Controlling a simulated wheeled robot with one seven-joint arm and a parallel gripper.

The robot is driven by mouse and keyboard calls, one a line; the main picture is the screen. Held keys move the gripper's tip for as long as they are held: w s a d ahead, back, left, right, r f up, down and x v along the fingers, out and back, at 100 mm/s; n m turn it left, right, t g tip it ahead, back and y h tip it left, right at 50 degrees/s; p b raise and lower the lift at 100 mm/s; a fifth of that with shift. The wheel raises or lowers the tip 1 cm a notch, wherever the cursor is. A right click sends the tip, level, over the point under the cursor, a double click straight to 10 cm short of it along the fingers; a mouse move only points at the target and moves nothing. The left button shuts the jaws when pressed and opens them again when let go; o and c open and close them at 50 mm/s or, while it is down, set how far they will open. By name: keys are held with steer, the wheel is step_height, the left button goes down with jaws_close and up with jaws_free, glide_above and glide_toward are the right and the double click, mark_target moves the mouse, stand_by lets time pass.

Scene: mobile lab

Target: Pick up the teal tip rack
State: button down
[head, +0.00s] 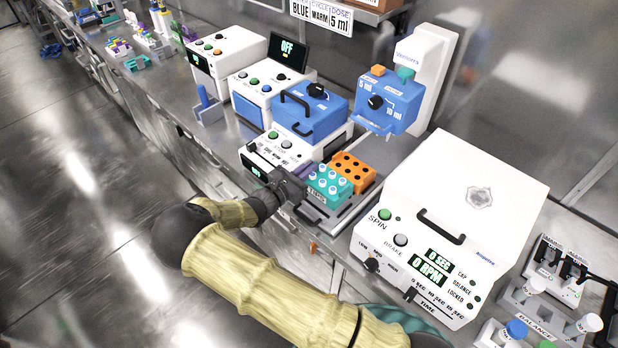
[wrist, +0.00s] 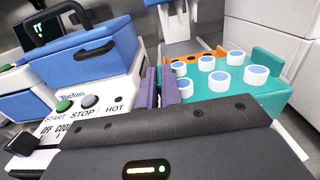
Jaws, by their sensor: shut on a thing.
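The teal tip rack (head: 322,199) holds several white tubes with blue tops and sits on a grey tray (head: 352,208) between the lab machines. In the wrist view the rack (wrist: 236,103) fills the right half, with a teal tab at its far right end. My gripper (head: 301,192) reaches the rack's left end. The part between the fingers is hidden. I cannot tell whether the rack is clear of the tray.
An orange rack (head: 352,172) with dark holes stands right behind the teal one. A white centrifuge (head: 455,200) is close on the right, a blue-lidded machine (head: 310,112) on the left, and a blue dispenser (head: 390,101) behind. Open floor (head: 90,230) lies at left.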

step_height(320, 180, up, 6)
steer(key=shift+r+b, duration=0.1)
steer(key=shift+b, duration=0.2)
stand_by(0.4)
